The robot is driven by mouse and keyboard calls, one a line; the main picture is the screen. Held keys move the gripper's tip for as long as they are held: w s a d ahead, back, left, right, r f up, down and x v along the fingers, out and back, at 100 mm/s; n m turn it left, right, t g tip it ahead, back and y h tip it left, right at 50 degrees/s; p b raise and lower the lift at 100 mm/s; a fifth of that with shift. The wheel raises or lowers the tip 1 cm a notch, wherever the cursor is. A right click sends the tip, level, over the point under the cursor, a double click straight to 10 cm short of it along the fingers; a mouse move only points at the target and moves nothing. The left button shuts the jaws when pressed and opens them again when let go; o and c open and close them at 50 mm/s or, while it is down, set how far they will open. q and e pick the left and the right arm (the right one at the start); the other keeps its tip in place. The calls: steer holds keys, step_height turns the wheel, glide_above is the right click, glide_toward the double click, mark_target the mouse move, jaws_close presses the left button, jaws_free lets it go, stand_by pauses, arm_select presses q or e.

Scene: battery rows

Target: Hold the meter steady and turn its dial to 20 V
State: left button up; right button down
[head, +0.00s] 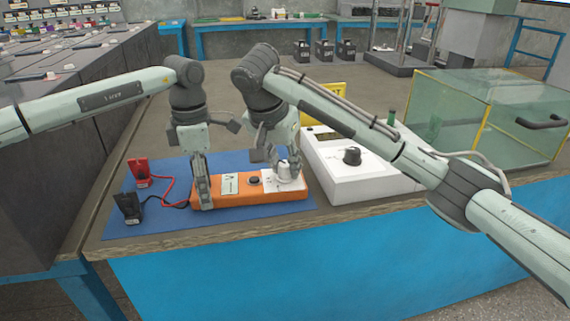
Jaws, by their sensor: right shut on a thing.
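The orange meter (229,186) lies on the blue mat (162,226) near the table's front edge, with a white face label and a small dark round part. Its pale dial (288,172) is at its right end. My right gripper (283,166) is over that end, shut on the dial; its fingers partly hide it. The dial's setting is too small to read. My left gripper (203,192) is at the meter's left end, with a finger down against its near side. Its other finger is hidden, so its opening cannot be told.
A red lead clip (140,172) and a black one (129,206) lie left of the meter, joined by leads. A white instrument with a black knob (352,156) stands close on the right. A glass box (480,120) is behind it at right.

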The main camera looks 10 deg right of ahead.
steer(key=shift+s+m+g, duration=0.1)
steer(key=shift+m+g, duration=0.2)
steer(key=shift+m, duration=0.3)
steer(key=c, duration=1.2)
jaws_free()
steer(key=v, duration=1.2)
steer(key=shift+a, duration=0.1)
